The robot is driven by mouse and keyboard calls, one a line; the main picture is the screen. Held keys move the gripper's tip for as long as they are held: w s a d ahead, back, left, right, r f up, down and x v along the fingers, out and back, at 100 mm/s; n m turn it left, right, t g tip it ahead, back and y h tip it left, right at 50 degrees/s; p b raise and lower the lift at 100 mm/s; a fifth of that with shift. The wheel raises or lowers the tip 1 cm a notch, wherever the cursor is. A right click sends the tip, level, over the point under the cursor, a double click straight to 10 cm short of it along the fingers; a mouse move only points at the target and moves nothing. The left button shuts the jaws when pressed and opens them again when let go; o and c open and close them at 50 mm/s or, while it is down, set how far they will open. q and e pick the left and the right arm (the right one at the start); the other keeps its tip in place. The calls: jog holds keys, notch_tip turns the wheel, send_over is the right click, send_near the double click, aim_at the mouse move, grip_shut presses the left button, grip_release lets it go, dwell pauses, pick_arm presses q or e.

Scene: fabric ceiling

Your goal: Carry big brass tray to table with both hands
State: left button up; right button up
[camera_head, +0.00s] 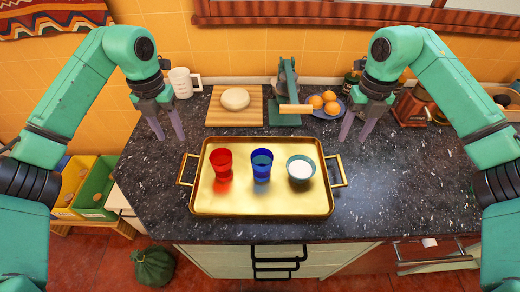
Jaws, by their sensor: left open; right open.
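The big brass tray (262,203) lies flat on the dark speckled counter (380,205), with a handle at its left end and another at its right end. On it stand a red glass (222,164), a blue glass (261,166) and a small bowl with white contents (300,169). My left gripper (167,138) is open and empty, above the counter, up and left of the left handle. My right gripper (356,138) is open and empty, up and right of the right handle. Neither gripper touches the tray.
Behind the tray are a wooden board (221,114) with dough, a green press (287,92), a plate of oranges (329,98) and a white mug (182,82). Yellow and green bins (97,184) stand at the left. A green sack (153,267) lies on the floor.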

pick_arm(q)
send_over(182, 167)
notch_tip(182, 167, down, 4)
jog(key=shift+f, duration=0.25)
pick_arm(e)
send_over(342, 168)
notch_tip(342, 168, down, 5)
jog(key=shift+a+r, duration=0.1)
jog(key=shift+r, duration=0.1)
pick_arm(q)
notch_tip(342, 168, down, 9)
jog(key=shift+f, duration=0.1)
pick_arm(e)
notch_tip(342, 168, down, 9)
jog(key=shift+s+f, duration=0.1)
pick_arm(q)
jog(key=shift+s, duration=0.1)
pick_arm(e)
jog(key=shift+s, duration=0.1)
pick_arm(q)
grip_shut()
pick_arm(e)
grip_shut()
jog(key=shift+r, duration=0.2)
